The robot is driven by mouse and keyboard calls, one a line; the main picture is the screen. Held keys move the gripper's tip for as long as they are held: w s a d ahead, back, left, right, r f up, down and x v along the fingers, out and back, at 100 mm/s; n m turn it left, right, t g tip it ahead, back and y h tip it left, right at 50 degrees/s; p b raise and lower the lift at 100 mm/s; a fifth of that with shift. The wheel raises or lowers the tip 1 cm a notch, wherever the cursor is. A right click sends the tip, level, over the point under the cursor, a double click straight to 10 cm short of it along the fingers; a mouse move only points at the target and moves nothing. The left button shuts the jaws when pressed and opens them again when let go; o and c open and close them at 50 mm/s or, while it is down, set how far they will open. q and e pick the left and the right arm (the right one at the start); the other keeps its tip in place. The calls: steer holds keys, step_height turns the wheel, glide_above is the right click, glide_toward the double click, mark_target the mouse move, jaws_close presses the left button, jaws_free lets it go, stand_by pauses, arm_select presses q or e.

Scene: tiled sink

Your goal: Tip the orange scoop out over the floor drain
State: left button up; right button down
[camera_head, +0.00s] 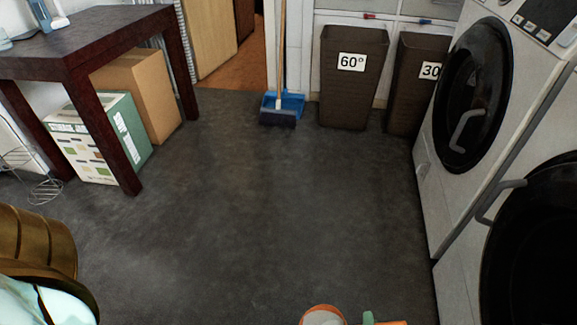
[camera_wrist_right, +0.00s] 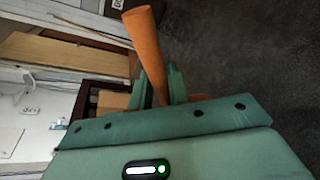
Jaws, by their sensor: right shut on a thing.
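The orange scoop (camera_head: 323,316) shows at the bottom edge of the head view, with its rim and some pale content visible. Most of it is cut off by the frame. My right gripper (camera_head: 369,318) is a small green piece just to the right of it. In the right wrist view, the gripper's green fingers (camera_wrist_right: 160,86) are shut on the scoop's orange handle (camera_wrist_right: 143,42), which sticks up between them. The scoop's bowl is mostly hidden behind the gripper there. No floor drain can be made out in either view. My left gripper is not in view.
Dark floor (camera_head: 240,200) lies open in the middle. White washing machines (camera_head: 437,180) line the right side. Brown hampers (camera_head: 350,95) and a blue dustpan (camera_head: 291,103) stand at the back. A dark table (camera_head: 95,40) with boxes below is at left; a brown basket (camera_head: 38,240) is near.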

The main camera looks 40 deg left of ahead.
steer(key=shift+s+a+r, duration=0.15)
steer(key=shift+a+r, duration=0.15)
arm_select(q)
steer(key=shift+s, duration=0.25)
arm_select(e)
steer(key=shift+s+a+r+n, duration=0.25)
steer(key=shift+a+r+n, duration=0.05)
steer(key=shift+a, duration=0.1)
steer(key=shift+s+a+r+t, duration=0.2)
steer(key=shift+a+r+t, duration=0.05)
steer(key=shift+t, duration=0.05)
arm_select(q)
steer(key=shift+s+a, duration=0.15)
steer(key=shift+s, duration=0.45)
arm_select(e)
steer(key=shift+s+a+r+n, duration=0.5)
steer(key=shift+a+r, duration=0.1)
steer(key=shift+a, duration=0.15)
